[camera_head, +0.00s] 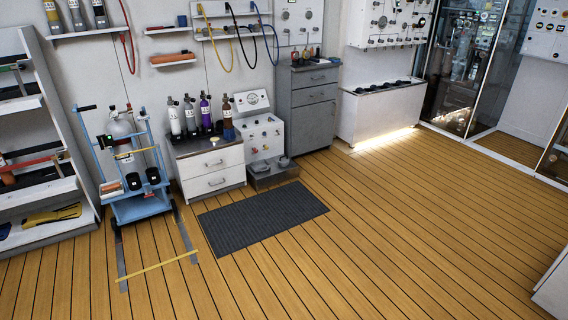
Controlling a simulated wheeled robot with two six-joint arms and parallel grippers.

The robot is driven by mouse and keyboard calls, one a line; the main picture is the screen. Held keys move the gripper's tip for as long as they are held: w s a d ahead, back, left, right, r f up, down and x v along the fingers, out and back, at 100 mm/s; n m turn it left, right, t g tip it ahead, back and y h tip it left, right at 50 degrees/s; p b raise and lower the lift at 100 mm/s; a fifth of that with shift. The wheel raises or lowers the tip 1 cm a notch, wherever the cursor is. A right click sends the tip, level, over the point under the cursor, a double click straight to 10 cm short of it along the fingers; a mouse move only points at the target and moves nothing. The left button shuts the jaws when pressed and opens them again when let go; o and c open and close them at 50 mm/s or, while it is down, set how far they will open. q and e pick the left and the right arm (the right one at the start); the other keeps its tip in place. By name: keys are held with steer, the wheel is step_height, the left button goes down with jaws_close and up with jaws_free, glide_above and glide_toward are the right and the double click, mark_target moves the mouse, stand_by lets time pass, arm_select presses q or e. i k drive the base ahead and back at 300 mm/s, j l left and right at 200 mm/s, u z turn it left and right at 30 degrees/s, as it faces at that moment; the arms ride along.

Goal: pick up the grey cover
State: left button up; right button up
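I cannot make out a grey cover for certain in the head view. A white fill panel (384,22) with gauges and knobs hangs on the back wall, and a smaller panel (299,20) hangs to its left. A white box with a gauge and coloured knobs (260,138) stands between the cabinets. Several gas cylinders, one of them purple (205,112), stand upright on a white drawer cabinet (209,170). Neither of my grippers is in view.
A blue cart (140,206) with a cylinder stands at the left beside a shelf rack (45,232). A dark grey mat (263,217) lies on the plank floor. A grey drawer cabinet (311,122) and a white bench (372,120) line the wall.

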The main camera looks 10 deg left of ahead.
mark_target(283, 161)
steer(key=i+z, duration=0.35)
steer(key=i, duration=3)
steer(key=i+l+u, duration=0.1)
steer(key=i, duration=1.05)
